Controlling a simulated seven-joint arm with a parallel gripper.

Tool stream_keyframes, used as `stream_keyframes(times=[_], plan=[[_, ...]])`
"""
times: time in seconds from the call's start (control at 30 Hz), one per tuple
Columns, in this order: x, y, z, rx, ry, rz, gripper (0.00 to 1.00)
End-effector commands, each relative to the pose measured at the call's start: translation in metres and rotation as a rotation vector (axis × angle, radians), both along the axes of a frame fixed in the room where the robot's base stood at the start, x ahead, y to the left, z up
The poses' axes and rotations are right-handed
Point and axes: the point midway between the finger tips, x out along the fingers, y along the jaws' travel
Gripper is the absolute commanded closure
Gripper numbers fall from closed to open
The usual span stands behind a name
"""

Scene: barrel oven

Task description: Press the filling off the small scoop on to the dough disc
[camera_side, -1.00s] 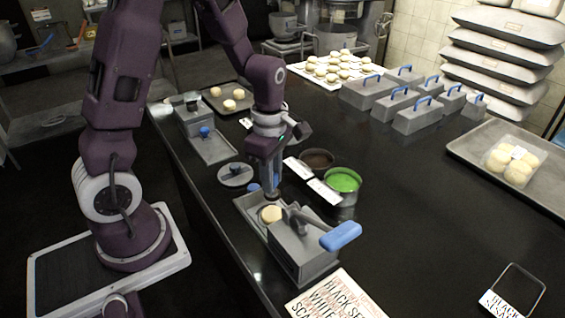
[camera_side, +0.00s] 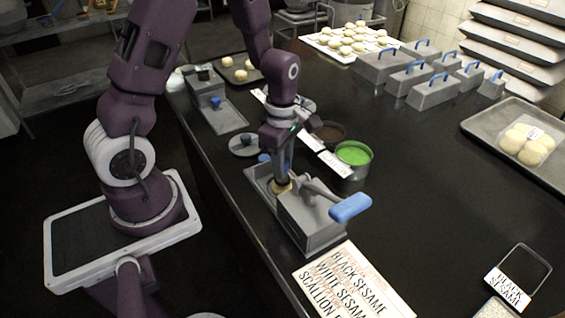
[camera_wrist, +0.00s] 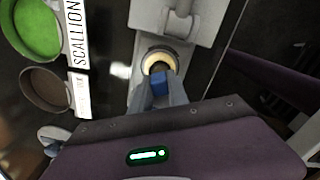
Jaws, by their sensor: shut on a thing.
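The pale dough disc (camera_side: 283,187) sits in a round seat on the grey metal fixture (camera_side: 312,230). In the wrist view the disc (camera_wrist: 158,60) shows as a cream ring with a dark tip over its middle. My gripper (camera_side: 282,172) points down right above the disc and is shut on a tool with a blue handle (camera_wrist: 160,88), which seems to be the small scoop. The tool's tip is at the disc, but I cannot tell whether it touches. The filling on it is hidden.
A green filling bowl (camera_side: 353,154) and a brown filling bowl (camera_side: 327,132) stand behind, with label cards. The fixture's blue-ended lever (camera_side: 350,207) sticks out to the right. A printed sheet (camera_side: 352,283) lies in front.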

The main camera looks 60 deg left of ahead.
Motion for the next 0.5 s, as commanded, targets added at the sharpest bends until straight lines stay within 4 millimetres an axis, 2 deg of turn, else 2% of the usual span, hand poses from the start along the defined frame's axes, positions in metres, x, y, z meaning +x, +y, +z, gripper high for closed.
stream_keyframes(times=[0.5], plan=[[-0.0001,0.0,-0.0042,0.0,0.001,0.0,1.0]])
